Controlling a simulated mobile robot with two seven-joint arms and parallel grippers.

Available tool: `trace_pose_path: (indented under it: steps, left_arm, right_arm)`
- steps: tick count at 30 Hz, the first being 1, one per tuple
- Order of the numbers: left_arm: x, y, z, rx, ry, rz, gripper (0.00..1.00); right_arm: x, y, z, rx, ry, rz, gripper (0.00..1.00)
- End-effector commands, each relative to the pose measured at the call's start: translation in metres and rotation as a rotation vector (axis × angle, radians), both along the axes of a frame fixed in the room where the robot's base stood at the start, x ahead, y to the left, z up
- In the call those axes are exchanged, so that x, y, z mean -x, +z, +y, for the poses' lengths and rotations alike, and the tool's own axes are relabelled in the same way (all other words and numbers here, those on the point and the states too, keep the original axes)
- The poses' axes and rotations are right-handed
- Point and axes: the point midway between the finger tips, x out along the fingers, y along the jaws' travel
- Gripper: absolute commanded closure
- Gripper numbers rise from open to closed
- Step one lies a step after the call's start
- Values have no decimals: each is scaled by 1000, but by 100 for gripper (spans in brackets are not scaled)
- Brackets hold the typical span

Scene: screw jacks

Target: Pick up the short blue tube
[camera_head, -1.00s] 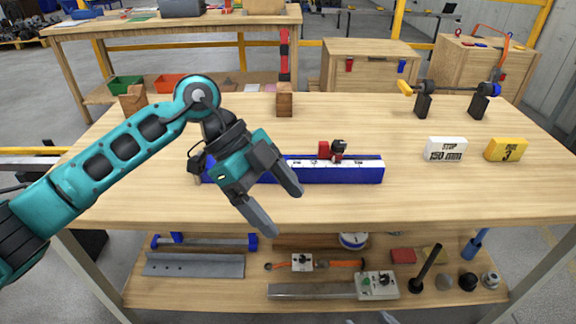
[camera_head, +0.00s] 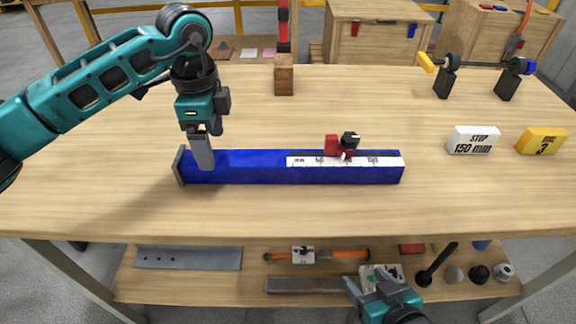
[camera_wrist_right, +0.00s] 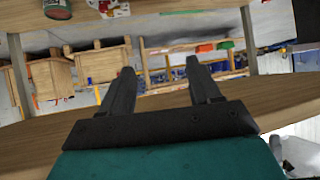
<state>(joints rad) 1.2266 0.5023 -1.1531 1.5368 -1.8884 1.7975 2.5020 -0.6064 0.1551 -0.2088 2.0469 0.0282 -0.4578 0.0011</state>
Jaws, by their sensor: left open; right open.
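A short blue tube-like piece (camera_head: 482,244) shows on the lower shelf at the right, mostly hidden by the table's front edge. On the tabletop lies a long blue bar (camera_head: 245,167) with a white scale and a red and black slider (camera_head: 340,146). My left gripper (camera_head: 203,150) points down at the bar's left end, one finger in front of the bar; I cannot tell whether it touches. It holds nothing that I can see. My right gripper (camera_wrist_right: 160,68) is open and empty in the right wrist view; its arm shows low in the head view, in front of the shelf.
A white "STOP 150 mm" block (camera_head: 473,140) and a yellow block (camera_head: 541,141) stand at the right. A wooden block (camera_head: 284,75) and a rod on black stands (camera_head: 480,65) are behind. The lower shelf (camera_head: 200,290) holds several tools. The tabletop's left front is clear.

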Motion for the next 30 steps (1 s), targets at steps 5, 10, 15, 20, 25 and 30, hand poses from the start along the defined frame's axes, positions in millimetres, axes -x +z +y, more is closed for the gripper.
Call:
trace_pose_path:
  steps: [5,10,15,20,25,30]
  left_arm:
    - [0,-10,-1,1,0,1,17]
    - [-1,-30,-6,1,-1,2,17]
    - [-2,-55,-8,1,1,2,17]
    - [-3,-59,-8,2,0,0,17]
    - [-3,-59,-8,2,0,0,23]
    - [-3,-59,-8,2,0,0,39]
  right_arm:
    - [-2,3,2,-4,3,-7,37]
    - [-6,5,3,-7,3,-20,37]
    - [-9,4,3,-8,4,-21,37]
    - [-9,4,5,-12,3,-18,37]
    - [-9,5,5,-15,1,-18,37]
    - [-8,4,6,-15,2,-17,37]
